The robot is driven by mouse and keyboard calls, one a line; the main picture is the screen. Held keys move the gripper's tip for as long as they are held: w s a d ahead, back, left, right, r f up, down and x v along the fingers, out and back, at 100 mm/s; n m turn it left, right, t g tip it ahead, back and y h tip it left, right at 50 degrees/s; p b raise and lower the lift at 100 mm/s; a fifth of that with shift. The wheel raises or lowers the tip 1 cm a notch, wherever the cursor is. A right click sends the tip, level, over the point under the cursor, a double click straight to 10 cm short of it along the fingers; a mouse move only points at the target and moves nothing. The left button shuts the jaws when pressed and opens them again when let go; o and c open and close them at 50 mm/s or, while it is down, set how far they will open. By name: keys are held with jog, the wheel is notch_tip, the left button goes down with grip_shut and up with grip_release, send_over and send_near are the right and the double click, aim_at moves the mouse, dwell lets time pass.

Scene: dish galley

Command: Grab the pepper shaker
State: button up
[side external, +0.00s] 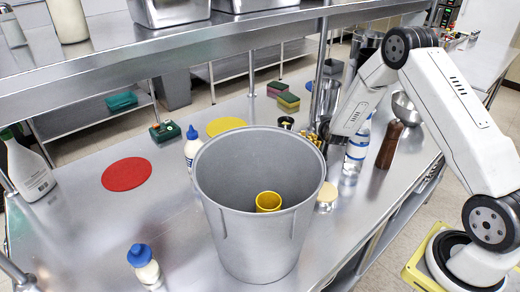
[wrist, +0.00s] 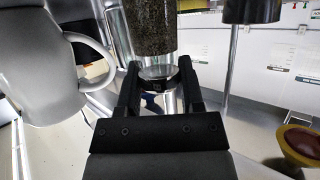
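In the wrist view, a cylinder with dark speckled contents and a clear glass end, which looks like the pepper shaker (wrist: 150,27), stands at the top middle. My gripper (wrist: 160,66) points at it with its two black fingers apart. The clear end shows between or just beyond the fingertips. I cannot tell whether they touch it, but I see no closed grip. In the side external view my gripper is hidden, and I cannot make out the shaker. A brown wooden mill (side external: 390,145) stands at the right there, beside my arm.
A large grey bucket (side external: 225,200) with a yellow cup (side external: 268,202) inside fills the middle of the steel counter. A clear bottle (side external: 357,150) stands near my arm. A grey mug (wrist: 45,65) is left of my fingers. A red disc (side external: 127,174) lies at left.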

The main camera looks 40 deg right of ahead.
grip_shut()
notch_tip(320, 180, up, 18)
dwell(0.8)
jog(key=shift+r, duration=0.1)
dwell(0.5)
